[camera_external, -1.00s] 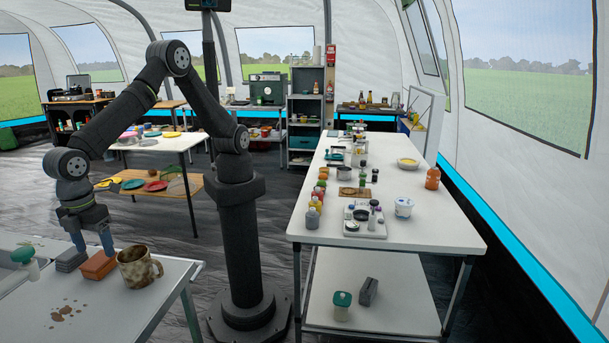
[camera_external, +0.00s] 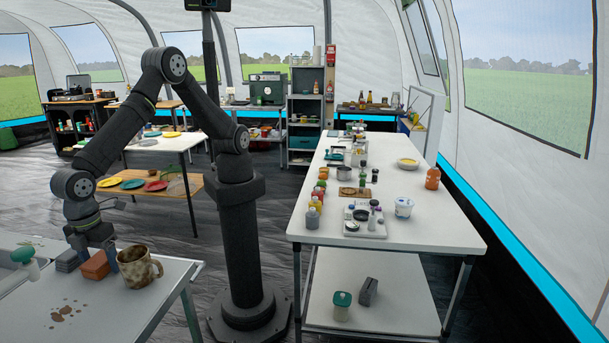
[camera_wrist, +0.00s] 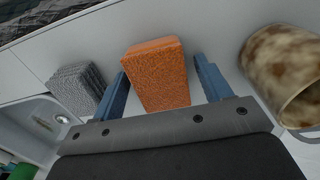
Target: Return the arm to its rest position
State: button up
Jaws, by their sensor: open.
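My gripper (camera_external: 96,254) is low over the near left table, with its two blue fingers spread apart. In the wrist view my gripper (camera_wrist: 161,67) is open, one finger on each side of an orange, rough-textured block (camera_wrist: 158,78). Gaps show between the block and both fingers. The block also shows in the external view (camera_external: 96,266), lying on the table between the fingers. Whether the fingertips touch the tabletop cannot be told.
A brown-stained mug (camera_external: 136,267) stands close to the right of the fingers. A grey ribbed block (camera_external: 68,261) lies close on the left. The near tabletop (camera_external: 110,312) is mostly bare, with brown spots.

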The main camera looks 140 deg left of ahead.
jog(key=r, duration=0.2)
jog(key=s+r, duration=0.1)
jog(key=r, duration=0.2)
jog(key=shift+d+r, duration=0.1)
jog(key=s+r, duration=1.1)
jog(key=w+a+n, duration=0.3)
jog(key=w+a, duration=0.8)
jog(key=w, duration=0.5)
jog(key=w+a+n, duration=0.3)
jog(key=w+a, duration=0.9)
jog(key=w, duration=0.4)
jog(key=shift+w+r+n, duration=0.3)
jog(key=shift+w+n, duration=0.1)
